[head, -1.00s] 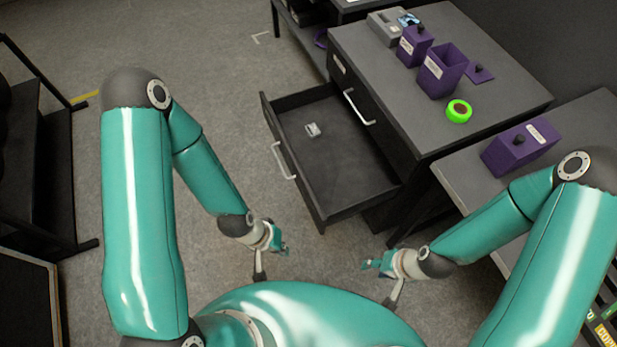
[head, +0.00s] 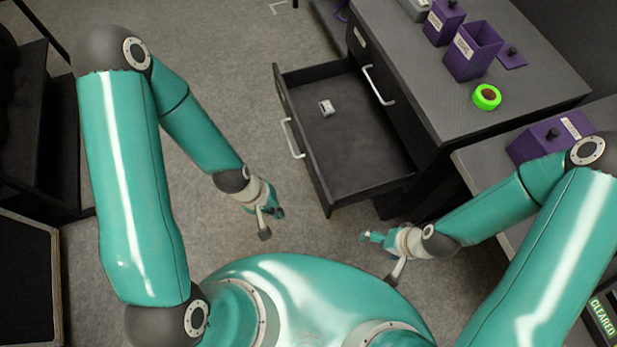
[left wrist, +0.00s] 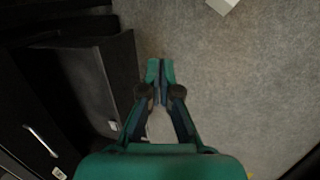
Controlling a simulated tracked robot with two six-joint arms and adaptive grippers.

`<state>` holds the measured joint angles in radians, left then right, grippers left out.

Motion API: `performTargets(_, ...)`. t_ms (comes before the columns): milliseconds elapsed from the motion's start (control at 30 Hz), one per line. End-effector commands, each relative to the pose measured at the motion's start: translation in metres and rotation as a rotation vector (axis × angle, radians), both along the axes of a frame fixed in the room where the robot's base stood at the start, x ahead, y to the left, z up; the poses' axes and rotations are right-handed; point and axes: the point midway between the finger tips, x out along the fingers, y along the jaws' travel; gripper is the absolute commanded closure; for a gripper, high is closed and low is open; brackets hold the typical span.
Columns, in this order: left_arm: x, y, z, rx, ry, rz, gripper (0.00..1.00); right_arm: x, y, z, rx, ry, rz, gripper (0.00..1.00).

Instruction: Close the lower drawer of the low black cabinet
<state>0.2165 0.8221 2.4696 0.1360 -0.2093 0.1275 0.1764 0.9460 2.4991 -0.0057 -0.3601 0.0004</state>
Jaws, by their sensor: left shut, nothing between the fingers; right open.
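The low black cabinet (head: 470,95) stands at the upper right in the head view. Its lower drawer (head: 350,165) is pulled far out, with a silver bar handle (head: 292,139) on its front. A small light grey object (head: 326,108) lies inside it. The upper drawer, with its own handle (head: 378,85), is shut. My left gripper (head: 280,212) is shut and empty, apart from the drawer, to the left of its near corner. It also shows with its fingers together in the left wrist view (left wrist: 160,70), over the floor. My right gripper (head: 366,236) is open, in front of the cabinet.
On the cabinet top are purple boxes (head: 470,52) and a green roll (head: 487,97). A grey bench with another purple box (head: 550,138) stands at the right. Dark racks stand at the left. The floor (head: 250,80) left of the drawer is clear.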

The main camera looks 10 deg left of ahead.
Motion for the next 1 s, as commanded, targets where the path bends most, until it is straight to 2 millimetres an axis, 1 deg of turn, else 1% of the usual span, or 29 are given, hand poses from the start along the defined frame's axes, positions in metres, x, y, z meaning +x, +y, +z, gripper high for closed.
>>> performTargets(33,0.009,0.010,-0.027,-0.002,0.022,0.103,1.00,0.000,0.000,-0.037,0.000,0.001,0.000,0.07)
performTargets(167,0.026,0.028,-0.049,-0.044,0.112,0.413,1.00,0.000,0.000,-0.091,0.000,0.001,0.000,0.07)
performTargets(200,0.030,0.033,-0.055,-0.067,0.142,0.511,1.00,0.000,0.000,-0.108,0.000,0.001,-0.001,0.07)
performTargets(367,0.053,0.045,-0.066,-0.208,0.252,0.891,1.00,0.000,0.000,-0.172,0.000,0.001,0.000,0.07)
performTargets(400,0.059,0.047,-0.066,-0.256,0.279,0.978,1.00,0.000,0.000,-0.187,0.000,0.001,0.000,0.07)
performTargets(500,0.073,0.051,-0.062,-0.382,0.343,1.167,1.00,0.000,0.000,-0.221,0.000,0.001,0.000,0.07)
performTargets(600,0.085,0.053,-0.053,-0.507,0.400,1.303,1.00,0.000,0.000,-0.246,0.000,0.001,0.000,0.07)
performTargets(700,0.093,0.054,-0.042,-0.608,0.444,1.389,1.00,0.000,0.000,-0.263,0.000,0.000,0.000,0.07)
performTargets(867,0.100,0.054,-0.030,-0.695,0.486,1.452,1.00,0.000,0.000,-0.275,0.000,0.000,0.000,0.07)
performTargets(1000,0.104,0.049,-0.032,-0.711,0.497,1.461,1.00,0.000,0.000,-0.279,0.000,0.000,0.000,0.07)
